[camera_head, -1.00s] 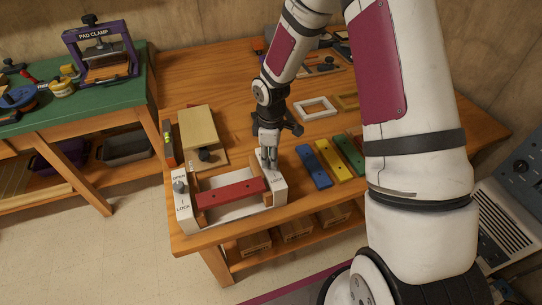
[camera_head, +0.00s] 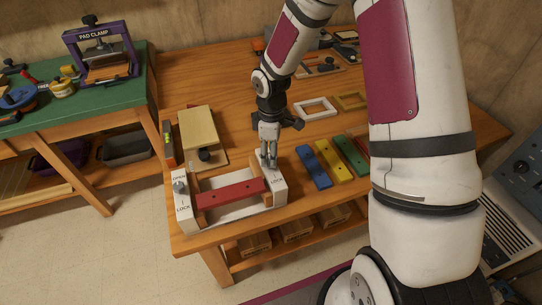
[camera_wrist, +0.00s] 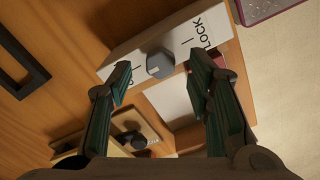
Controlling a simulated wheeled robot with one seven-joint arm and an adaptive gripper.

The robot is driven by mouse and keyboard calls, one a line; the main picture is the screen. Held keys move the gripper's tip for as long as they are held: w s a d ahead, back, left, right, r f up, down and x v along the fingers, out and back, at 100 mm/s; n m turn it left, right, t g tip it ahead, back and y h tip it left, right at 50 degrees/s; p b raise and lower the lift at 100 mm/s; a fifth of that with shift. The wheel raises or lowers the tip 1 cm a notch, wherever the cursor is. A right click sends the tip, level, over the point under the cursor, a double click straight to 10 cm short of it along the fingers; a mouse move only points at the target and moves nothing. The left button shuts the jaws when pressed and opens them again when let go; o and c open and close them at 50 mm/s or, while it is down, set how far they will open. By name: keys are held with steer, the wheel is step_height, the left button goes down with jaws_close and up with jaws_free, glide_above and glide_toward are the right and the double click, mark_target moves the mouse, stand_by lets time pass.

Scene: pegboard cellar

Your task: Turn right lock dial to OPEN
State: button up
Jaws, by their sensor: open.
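The right lock dial is a grey faceted knob (camera_wrist: 160,66) on the white end block of the fixture, with LOCK printed to its right in the wrist view. In the head view my gripper's fingers hide most of it on the right end block (camera_head: 280,191). My gripper (camera_head: 268,161) points down over that block. In the wrist view my open fingers (camera_wrist: 161,79) stand on either side of the dial, with a visible gap on each side. The dial's pointer direction is not clear. A red bar (camera_head: 231,193) lies across the fixture's middle.
The left dial (camera_head: 180,187), marked OPEN and LOCK, sits on the other end block. A blue bar (camera_head: 314,167) and yellow bar lie close to the right. A tan block (camera_head: 198,129) stands behind the fixture. The table's front edge is close.

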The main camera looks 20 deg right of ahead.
step_height(320, 180, up, 10)
stand_by(0.3)
steer(key=shift+f, duration=0.15)
steer(key=s+d+r+m+t+h, duration=0.1)
steer(key=s+r+m, duration=0.2)
steer(key=s+r, duration=0.4)
steer(key=s+r+m+t, duration=0.1)
steer(key=s+r+m, duration=0.25)
steer(key=r, duration=0.45)
steer(key=s+r+m+t+y, duration=0.1)
steer(key=s+r+m, duration=0.4)
steer(key=s, duration=1)
steer(key=shift+a+r+m+t, duration=0.15)
steer(key=shift+a+m+t, duration=0.25)
steer(key=shift+t, duration=0.4)
